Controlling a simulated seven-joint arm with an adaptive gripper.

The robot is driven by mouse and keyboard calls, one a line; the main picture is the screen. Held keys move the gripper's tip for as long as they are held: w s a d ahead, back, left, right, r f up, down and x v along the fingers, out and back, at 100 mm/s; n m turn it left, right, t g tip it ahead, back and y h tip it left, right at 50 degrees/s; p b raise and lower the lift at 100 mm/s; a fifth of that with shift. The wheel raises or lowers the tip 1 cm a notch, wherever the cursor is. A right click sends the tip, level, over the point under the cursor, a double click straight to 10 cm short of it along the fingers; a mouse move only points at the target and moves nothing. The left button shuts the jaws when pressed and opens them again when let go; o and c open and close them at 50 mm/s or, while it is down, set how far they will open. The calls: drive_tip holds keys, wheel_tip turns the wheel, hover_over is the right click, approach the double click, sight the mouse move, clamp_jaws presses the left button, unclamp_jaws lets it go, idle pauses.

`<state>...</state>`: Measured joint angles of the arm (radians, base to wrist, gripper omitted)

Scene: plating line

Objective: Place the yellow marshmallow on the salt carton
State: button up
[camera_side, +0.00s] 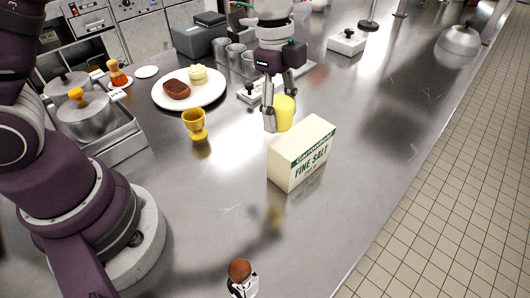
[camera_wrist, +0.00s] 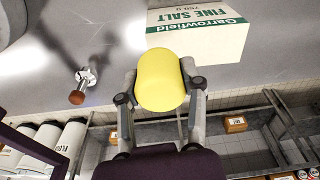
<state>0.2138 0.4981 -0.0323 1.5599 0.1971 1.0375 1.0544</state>
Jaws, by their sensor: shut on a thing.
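The yellow marshmallow (camera_side: 286,112) is held between the fingers of my gripper (camera_side: 279,110), above the steel counter. It also fills the middle of the wrist view (camera_wrist: 160,80), with my gripper's fingers (camera_wrist: 160,92) on both sides of it. The salt carton (camera_side: 301,154) stands on the counter just below and to the right of the marshmallow in the side view. I see no contact between marshmallow and carton.
A yellow egg cup (camera_side: 195,124) stands left of the carton. A white plate (camera_side: 189,92) with food is behind it. A brown-topped item (camera_side: 241,276) stands at the near edge. Lidded pots (camera_side: 84,112) sit at the left. The counter right of the carton is clear.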

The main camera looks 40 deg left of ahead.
sight(305, 136)
drive_tip(key=w, duration=0.1)
drive_tip(key=w+d, duration=0.1)
drive_tip(key=w, duration=0.2)
drive_tip(key=shift+w+d+f, duration=0.15)
drive_tip(key=shift+d+f, duration=0.05)
drive_tip(key=shift+d, duration=0.05)
drive_tip(key=shift+w+f, duration=0.1)
drive_tip(key=shift+f, duration=1.65)
drive_tip(key=shift+f, duration=0.15)
drive_tip(key=o, duration=0.7)
